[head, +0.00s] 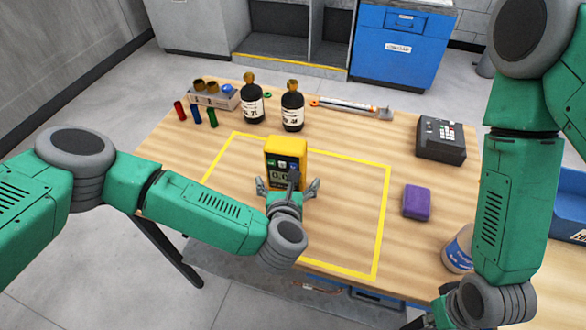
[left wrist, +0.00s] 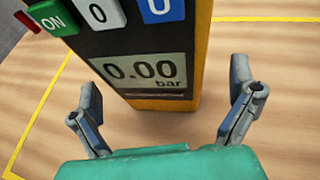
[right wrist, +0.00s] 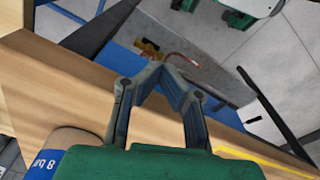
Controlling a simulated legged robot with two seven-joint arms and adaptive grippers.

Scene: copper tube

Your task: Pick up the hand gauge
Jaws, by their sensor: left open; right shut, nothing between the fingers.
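The hand gauge (head: 287,160) is a yellow block with a dark face, buttons and a display. It stands upright inside the yellow-taped square on the table. In the left wrist view the gauge (left wrist: 145,60) shows "0.00 bar" close ahead. My left gripper (head: 288,188) is open, its fingers spread to either side of the gauge's lower front; in the left wrist view the fingertips (left wrist: 165,90) look apart from it. My right gripper (right wrist: 165,75) is shut and empty by the table's front edge, low at the right of the head view.
Two dark bottles (head: 292,107), a rack (head: 215,97) and coloured cylinders stand at the back left. A purple block (head: 416,202), a dark keypad device (head: 441,139) and a white-blue tub (head: 459,248) are at the right. The taped square (head: 340,235) is otherwise clear.

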